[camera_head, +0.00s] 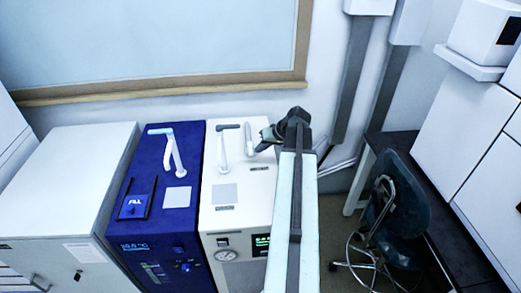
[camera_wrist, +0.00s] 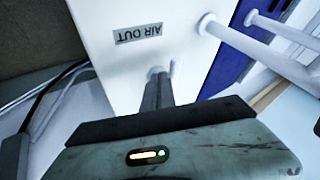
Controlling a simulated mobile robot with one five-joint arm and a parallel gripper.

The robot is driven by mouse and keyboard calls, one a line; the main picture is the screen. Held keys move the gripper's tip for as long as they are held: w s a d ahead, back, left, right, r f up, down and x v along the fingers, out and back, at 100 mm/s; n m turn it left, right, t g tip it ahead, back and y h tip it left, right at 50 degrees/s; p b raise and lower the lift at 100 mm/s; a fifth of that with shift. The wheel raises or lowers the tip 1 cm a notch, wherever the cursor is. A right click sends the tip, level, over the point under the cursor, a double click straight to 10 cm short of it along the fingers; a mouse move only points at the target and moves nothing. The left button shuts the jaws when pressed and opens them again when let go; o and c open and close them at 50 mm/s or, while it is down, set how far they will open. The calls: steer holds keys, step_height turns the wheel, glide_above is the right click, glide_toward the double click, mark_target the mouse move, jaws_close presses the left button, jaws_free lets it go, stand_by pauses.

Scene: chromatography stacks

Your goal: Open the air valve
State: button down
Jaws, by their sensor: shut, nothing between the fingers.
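The air valve is a small white fitting (camera_wrist: 155,71) with a thin upright part beside it, on the white machine's top below a grey "AIR OUT" label (camera_wrist: 138,33) in the wrist view. My gripper (camera_wrist: 158,80) is shut and empty, its dark fingertips right at the fitting and hiding part of it. I cannot tell whether they touch it. In the head view my gripper (camera_head: 266,134) is over the right back part of the white machine (camera_head: 226,188), and my arm covers that machine's right side.
White pipes (camera_wrist: 255,45) rise beside the fitting in the wrist view. The blue machine (camera_head: 178,221) stands left of the white one, with a white cabinet (camera_head: 70,180) beyond. A dark chair (camera_head: 395,210) and a desk stand at the right. A wall is close behind.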

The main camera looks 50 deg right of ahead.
steer(key=shift+s+d, duration=0.4)
steer(key=shift+d, duration=0.3)
steer(key=shift+s+d, duration=0.4)
steer(key=shift+d, duration=0.25)
steer(key=p+v, duration=0.8)
steer(key=v, duration=0.3)
steer(key=shift+s+f, duration=0.35)
steer(key=shift+d, duration=0.1)
